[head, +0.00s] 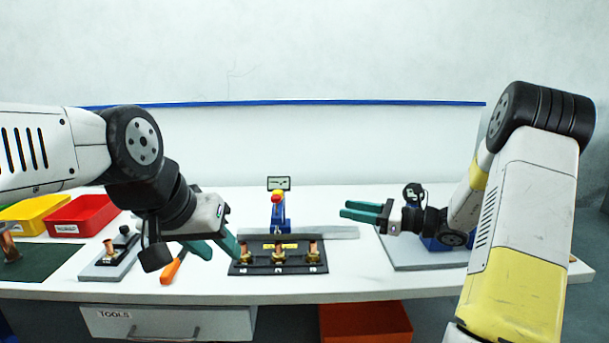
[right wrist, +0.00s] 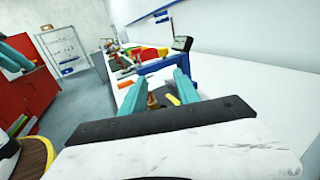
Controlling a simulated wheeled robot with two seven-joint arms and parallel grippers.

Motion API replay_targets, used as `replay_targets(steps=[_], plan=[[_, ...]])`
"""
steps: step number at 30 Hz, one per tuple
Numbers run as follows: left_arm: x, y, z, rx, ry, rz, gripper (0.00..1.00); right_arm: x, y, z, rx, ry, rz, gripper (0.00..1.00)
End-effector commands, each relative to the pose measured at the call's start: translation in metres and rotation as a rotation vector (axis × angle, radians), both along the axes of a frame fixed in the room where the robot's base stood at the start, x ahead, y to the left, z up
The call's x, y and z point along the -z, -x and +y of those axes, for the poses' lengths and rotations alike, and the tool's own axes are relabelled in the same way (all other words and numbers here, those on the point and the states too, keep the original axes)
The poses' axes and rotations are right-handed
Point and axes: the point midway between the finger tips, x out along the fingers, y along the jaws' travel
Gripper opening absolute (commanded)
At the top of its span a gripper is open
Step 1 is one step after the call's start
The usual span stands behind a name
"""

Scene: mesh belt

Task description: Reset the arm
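My left arm comes in from the left, and its gripper (head: 222,254) points down over the bench just left of the black fixture. Its two teal fingers are apart with nothing seen between them. My right gripper (head: 342,209) is level above the bench, right of the fixture, with its fingers pointing left. In the right wrist view its fingers (right wrist: 155,85) stand apart and empty. The black fixture (head: 263,268) holds three brass and copper fittings (head: 279,254) in a row.
The white bench (head: 345,283) carries a yellow bin (head: 28,213), a red bin (head: 84,216), an orange-handled tool (head: 173,268), a small grey stand (head: 110,265) and a blue device with a red top (head: 278,205). A grey plate (head: 415,258) lies under my right arm.

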Motion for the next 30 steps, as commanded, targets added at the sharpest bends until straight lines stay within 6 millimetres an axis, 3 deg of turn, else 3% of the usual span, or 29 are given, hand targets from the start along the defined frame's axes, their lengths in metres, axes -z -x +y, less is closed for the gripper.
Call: replay_targets(steps=[11,17,20,24,30], plan=[[0.000,0.000,0.000,-0.001,0.001,0.000,0.36,-0.020,0.040,0.033,-0.139,0.185,-0.101,0.38],[0.000,0.000,0.000,-0.001,0.001,0.000,0.36,-0.033,0.081,0.054,-0.268,0.368,-0.213,0.38],[0.000,0.000,0.000,-0.001,0.001,0.000,0.36,-0.039,0.109,0.063,-0.352,0.494,-0.297,0.38],[0.000,0.000,0.000,-0.001,0.001,0.000,0.36,-0.046,0.161,0.069,-0.508,0.740,-0.481,0.38],[0.000,0.000,0.000,-0.001,0.001,0.000,0.36,-0.051,0.226,0.050,-0.732,1.139,-0.811,0.38]])
